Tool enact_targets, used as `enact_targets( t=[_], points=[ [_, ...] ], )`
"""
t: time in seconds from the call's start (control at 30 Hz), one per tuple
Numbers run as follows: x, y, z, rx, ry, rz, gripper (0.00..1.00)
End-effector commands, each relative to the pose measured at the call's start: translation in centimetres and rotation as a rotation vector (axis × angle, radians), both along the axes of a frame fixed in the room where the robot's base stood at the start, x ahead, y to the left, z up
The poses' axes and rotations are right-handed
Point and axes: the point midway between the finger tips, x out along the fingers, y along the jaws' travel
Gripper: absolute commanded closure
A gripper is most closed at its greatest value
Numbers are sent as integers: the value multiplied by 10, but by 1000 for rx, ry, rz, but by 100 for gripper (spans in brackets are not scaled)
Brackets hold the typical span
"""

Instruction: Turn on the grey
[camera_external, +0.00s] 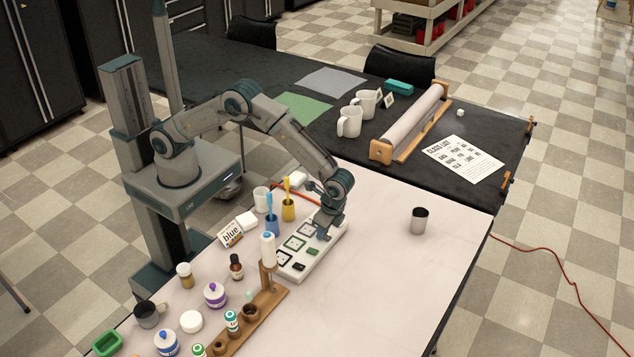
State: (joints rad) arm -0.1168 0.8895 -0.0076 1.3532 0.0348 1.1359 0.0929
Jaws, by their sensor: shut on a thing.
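A white board (323,258) lies on the pale table, with a row of dark- and green-edged square panels and a few small switch-like blocks beside them. A green block (312,252) and a black block (298,267) show on it; I cannot clearly pick out a grey one. My gripper (323,235) points down at the far end of the board, low over its surface. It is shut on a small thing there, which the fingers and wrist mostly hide.
A wooden rack (262,306) with a white bottle (268,250) stands near. The table's right side is mostly clear.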

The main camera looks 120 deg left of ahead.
Motion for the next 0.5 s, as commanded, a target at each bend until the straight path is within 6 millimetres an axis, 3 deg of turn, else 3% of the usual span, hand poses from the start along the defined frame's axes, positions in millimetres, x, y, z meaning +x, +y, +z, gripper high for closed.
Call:
enact_targets(
  t=[0.4, 0.43, 0.5],
  points=[
    [2, 0, 1, 1, 18, 1, 100],
    [2, 0, 1, 1, 18, 0, 72],
    [2, 0, 1, 1, 18, 0, 58]
  ],
)
